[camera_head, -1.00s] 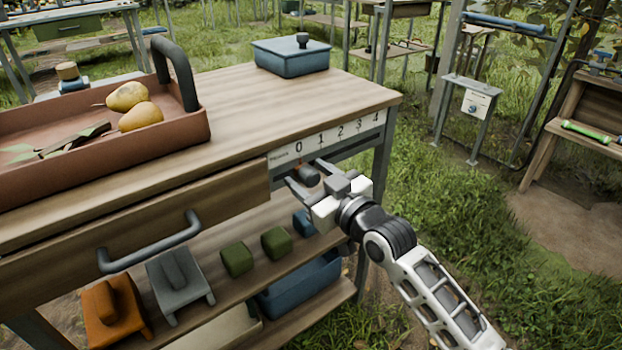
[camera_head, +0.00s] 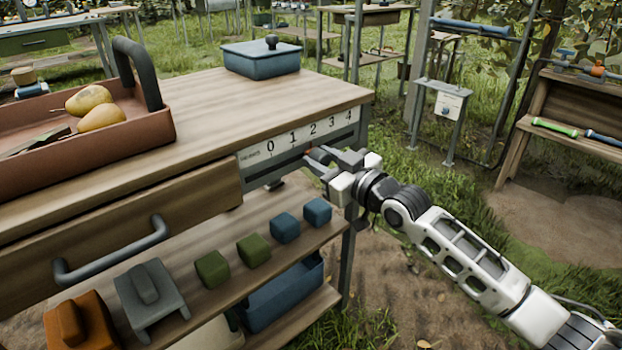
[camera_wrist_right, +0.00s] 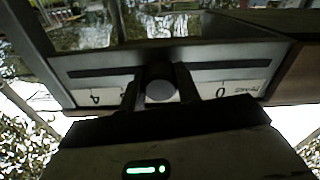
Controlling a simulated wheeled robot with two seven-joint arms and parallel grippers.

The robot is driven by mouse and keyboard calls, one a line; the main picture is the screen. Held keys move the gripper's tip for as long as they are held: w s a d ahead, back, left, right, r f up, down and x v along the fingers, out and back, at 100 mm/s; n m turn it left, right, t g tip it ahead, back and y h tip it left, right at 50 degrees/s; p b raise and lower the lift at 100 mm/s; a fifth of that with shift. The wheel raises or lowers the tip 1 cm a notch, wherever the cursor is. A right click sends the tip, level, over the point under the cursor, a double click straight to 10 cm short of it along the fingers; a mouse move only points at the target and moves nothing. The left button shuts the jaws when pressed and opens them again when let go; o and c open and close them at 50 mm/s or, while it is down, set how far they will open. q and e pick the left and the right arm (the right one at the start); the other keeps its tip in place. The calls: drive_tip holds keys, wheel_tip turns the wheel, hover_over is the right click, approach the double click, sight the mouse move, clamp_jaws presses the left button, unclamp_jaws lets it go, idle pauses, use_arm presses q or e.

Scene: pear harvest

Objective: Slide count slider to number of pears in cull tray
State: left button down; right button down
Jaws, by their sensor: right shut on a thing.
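The count slider's white scale (camera_head: 250,155) with numbers 0 to 4 is on the front edge of the wooden table. My right gripper (camera_head: 318,158) is shut on the slider's dark round knob (camera_wrist_right: 160,85). In the right wrist view the knob is about midway between the 0 and the 4, close to the 2, whose mark is hidden. A reddish-brown tray (camera_head: 95,165) with a dark handle stands on the table at left. Two yellow pears, one behind (camera_head: 88,98) and one in front (camera_head: 101,118), lie in it with leaves. My left gripper is not in view.
A lidded blue box (camera_head: 262,62) stands at the table's back. A drawer with a grey handle (camera_head: 112,252) is left of the scale. Green and blue blocks (camera_head: 252,249) sit on the shelf below. The tabletop's right part is clear.

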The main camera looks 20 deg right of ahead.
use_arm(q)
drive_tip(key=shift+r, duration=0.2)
use_arm(e)
drive_tip(key=shift+w+d, duration=0.2)
drive_tip(key=shift+d, duration=0.25)
drive_tip(key=c, duration=1)
unclamp_jaws()
drive_tip(key=shift+s+d, duration=0.2)
drive_tip(key=shift+s, duration=0.3)
use_arm(q)
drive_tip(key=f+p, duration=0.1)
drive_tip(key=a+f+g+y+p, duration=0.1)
drive_tip(key=p, duration=0.1)
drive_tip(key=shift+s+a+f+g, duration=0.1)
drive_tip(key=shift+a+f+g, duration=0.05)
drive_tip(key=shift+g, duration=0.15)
use_arm(e)
drive_tip(key=v, duration=1.5)
drive_tip(key=shift+r, duration=0.1)
